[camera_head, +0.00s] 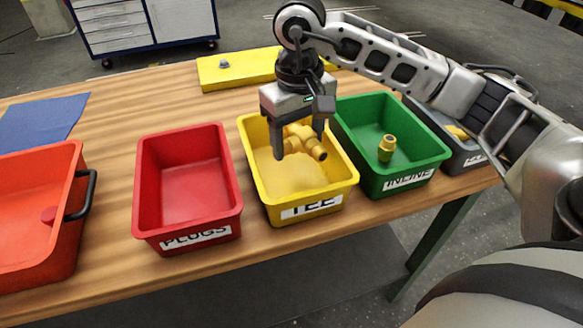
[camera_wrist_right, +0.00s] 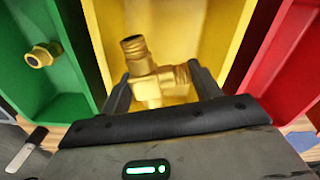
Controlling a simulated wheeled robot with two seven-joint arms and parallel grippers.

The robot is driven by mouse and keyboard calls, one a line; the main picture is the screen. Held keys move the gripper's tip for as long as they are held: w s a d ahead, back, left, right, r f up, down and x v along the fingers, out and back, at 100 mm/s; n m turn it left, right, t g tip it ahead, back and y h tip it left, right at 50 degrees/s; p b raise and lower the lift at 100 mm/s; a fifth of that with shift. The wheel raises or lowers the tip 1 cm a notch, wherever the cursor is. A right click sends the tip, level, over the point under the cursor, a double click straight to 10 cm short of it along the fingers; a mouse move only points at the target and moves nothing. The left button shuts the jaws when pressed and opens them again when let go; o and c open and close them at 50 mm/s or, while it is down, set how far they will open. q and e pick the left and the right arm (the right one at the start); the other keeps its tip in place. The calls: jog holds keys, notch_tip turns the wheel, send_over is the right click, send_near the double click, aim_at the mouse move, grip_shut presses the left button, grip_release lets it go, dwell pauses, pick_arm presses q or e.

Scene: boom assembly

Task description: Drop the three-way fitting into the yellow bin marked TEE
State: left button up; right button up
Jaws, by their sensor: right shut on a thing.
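The brass three-way fitting (camera_head: 306,142) is between the fingers of my right gripper (camera_head: 298,146), over the yellow bin marked TEE (camera_head: 347,186). The gripper is shut on it. In the right wrist view the fitting (camera_wrist_right: 150,75) shows between the two fingertips (camera_wrist_right: 162,88), with the yellow bin's floor and walls (camera_wrist_right: 200,28) behind it. I cannot tell the exact height of the fitting above the bin floor. The bin looks otherwise empty where I can see into it. My left gripper is not in view.
The red PLUGS bin (camera_head: 233,215) stands left of the yellow bin and looks empty. The green INLINE bin (camera_head: 432,162) on the right holds a brass fitting (camera_head: 386,148). A grey bin (camera_head: 470,161) is beyond it. An orange crate (camera_head: 60,243) is at far left.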

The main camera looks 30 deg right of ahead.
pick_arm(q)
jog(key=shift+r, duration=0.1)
pick_arm(e)
jog(key=shift+f, duration=0.1)
jog(key=o, duration=1.2)
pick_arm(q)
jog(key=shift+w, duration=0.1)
pick_arm(e)
jog(key=shift+r, duration=0.4)
pick_arm(q)
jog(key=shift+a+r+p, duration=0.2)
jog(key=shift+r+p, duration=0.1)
jog(key=shift+p, duration=0.8)
pick_arm(e)
notch_tip(320, 180, up, 15)
jog(key=shift+r, duration=0.1)
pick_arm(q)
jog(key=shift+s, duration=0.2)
